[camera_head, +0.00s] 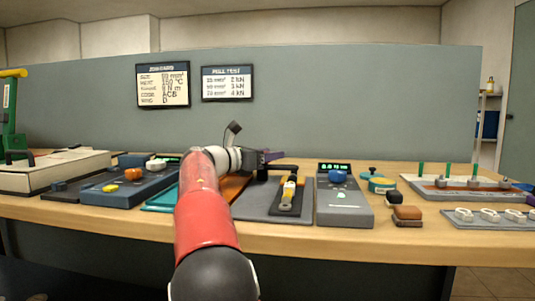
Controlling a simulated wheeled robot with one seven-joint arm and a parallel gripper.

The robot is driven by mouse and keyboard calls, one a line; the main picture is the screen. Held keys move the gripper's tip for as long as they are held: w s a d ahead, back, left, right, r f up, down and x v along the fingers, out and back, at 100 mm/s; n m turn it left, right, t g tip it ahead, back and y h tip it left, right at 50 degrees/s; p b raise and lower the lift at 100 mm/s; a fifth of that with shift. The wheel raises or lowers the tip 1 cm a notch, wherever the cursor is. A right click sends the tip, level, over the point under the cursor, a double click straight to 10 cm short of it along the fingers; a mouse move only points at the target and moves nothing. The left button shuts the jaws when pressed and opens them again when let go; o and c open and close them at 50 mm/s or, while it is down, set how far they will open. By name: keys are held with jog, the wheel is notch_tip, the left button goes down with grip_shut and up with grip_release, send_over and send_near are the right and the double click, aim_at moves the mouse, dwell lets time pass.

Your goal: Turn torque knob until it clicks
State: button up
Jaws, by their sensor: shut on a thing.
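No knob is clearly marked as the torque knob. A blue knob (338,177) sits on a grey box (345,208) with a lit green display, right of and apart from my gripper. An orange knob (132,174) sits on a blue box (120,191) to the left.
A tool with yellow parts (288,196) lies on a dark tray just in front of my gripper. A rack with green posts (460,189) and a row of white rings (488,215) stand right. A green stand (12,120) is far left. A grey partition (340,110) closes the back.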

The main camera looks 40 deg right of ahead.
jog(key=shift+r+m+g+p, duration=0.25)
jog(key=shift+m+g+p, duration=0.25)
jog(key=shift+p, duration=0.6)
jog(key=shift+s+f+g+p, duration=0.15)
jog(key=shift+f+g+p, duration=0.1)
jog(key=shift+g+p, duration=0.25)
jog(key=o, duration=1.4)
jog(key=a, duration=0.5)
jog(key=w+a, duration=0.1)
jog(key=a, duration=0.1)
jog(key=shift+w+a, duration=0.1)
jog(key=shift+a, duration=0.3)
